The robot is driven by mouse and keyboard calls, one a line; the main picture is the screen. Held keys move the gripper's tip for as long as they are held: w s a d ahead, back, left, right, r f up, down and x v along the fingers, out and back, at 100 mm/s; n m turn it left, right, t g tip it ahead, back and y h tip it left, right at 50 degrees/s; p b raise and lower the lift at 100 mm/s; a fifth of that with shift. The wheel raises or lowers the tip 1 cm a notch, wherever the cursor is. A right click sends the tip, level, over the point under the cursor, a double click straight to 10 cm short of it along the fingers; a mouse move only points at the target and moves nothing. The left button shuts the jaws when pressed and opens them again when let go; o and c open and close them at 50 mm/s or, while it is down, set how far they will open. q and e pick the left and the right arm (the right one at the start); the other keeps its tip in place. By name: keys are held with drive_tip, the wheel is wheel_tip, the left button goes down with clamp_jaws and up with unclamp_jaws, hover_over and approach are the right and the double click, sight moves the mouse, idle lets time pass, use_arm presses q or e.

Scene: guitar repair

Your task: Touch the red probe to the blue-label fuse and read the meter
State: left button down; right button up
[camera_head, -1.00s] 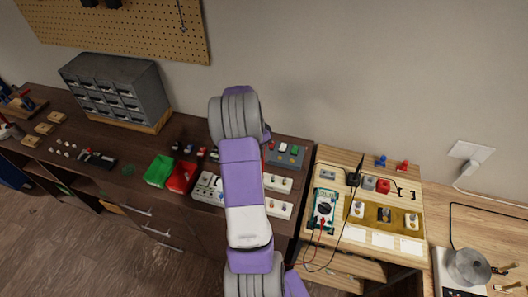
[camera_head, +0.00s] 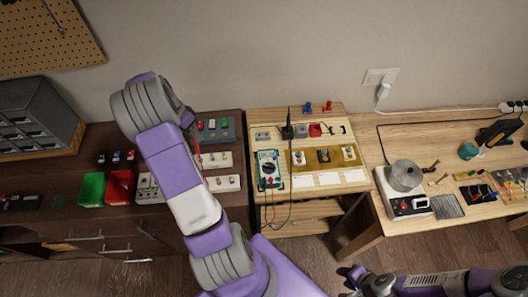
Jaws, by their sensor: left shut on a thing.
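My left gripper (camera_head: 188,121) is mostly hidden behind my purple arm, over the dark bench. A thin red line, seemingly the red probe or its lead (camera_head: 197,148), runs down from it past the white blocks. The probe tip cannot be made out. The meter (camera_head: 268,169), in a teal case with a dark dial, lies on the light wooden bench; its display is too small to read. A grey panel (camera_head: 229,136) with small coloured parts lies beside my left gripper; which is the blue-label fuse I cannot tell. My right gripper (camera_head: 352,276) is low at the bottom, away from the benches.
Green (camera_head: 92,188) and red (camera_head: 119,186) bins stand left of my arm. A yellow board (camera_head: 310,158) with several posts lies right of the meter. A black cable (camera_head: 290,190) hangs over the bench front. A metal pot (camera_head: 405,176) stands farther right.

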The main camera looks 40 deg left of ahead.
idle(0.6)
use_arm(q)
drive_tip(key=shift+r+p, duration=2)
drive_tip(key=shift+r, duration=1.1)
drive_tip(key=shift+f, duration=0.1)
